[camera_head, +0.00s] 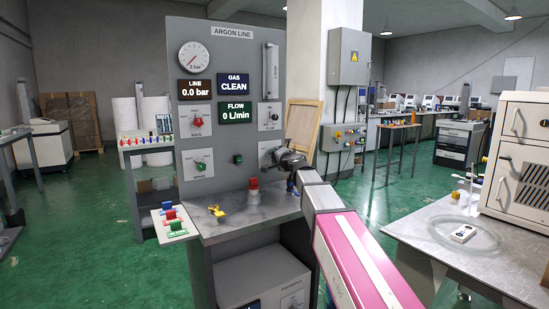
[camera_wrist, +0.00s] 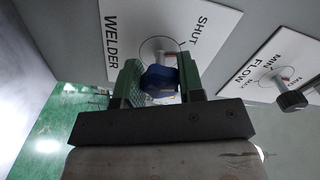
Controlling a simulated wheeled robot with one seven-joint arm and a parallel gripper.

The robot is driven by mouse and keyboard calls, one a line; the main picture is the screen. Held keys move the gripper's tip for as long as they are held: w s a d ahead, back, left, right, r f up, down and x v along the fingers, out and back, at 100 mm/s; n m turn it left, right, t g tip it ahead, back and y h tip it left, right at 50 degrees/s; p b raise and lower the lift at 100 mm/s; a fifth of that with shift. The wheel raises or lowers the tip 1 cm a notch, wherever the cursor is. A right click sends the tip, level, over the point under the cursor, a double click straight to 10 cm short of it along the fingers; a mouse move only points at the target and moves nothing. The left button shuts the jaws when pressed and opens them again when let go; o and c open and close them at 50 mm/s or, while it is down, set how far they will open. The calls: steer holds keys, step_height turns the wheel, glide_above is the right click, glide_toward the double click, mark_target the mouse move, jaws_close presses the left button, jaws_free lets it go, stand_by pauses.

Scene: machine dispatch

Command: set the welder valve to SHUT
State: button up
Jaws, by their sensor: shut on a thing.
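The welder valve plate (camera_wrist: 125,35) fills the upper middle of the wrist view, with WELDER at its left and SHUT at its right. Its blue knob (camera_wrist: 161,82) sits between the two green fingers of my gripper (camera_wrist: 160,77), which is shut on it. A pale stem with a reddish part shows behind the knob, inside a thin circle. The knob's exact setting is unclear. In the head view my gripper (camera_head: 277,158) is at the lower right of the ARGON LINE panel (camera_head: 231,60) and hides the knob and most of the plate.
The MIN/MAX flow plate (camera_wrist: 262,50) and its dark knob (camera_wrist: 291,101) are close to the right in the wrist view. A red button (camera_head: 253,183) and a yellow item (camera_head: 216,211) are on the ledge below. The line display (camera_head: 195,89) reads 0.0 bar.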

steer(key=n, duration=0.6)
steer(key=shift+f, duration=0.1)
stand_by(0.6)
steer(key=o, duration=0.9)
steer(key=v, duration=1.1)
steer(key=shift+w, duration=0.1)
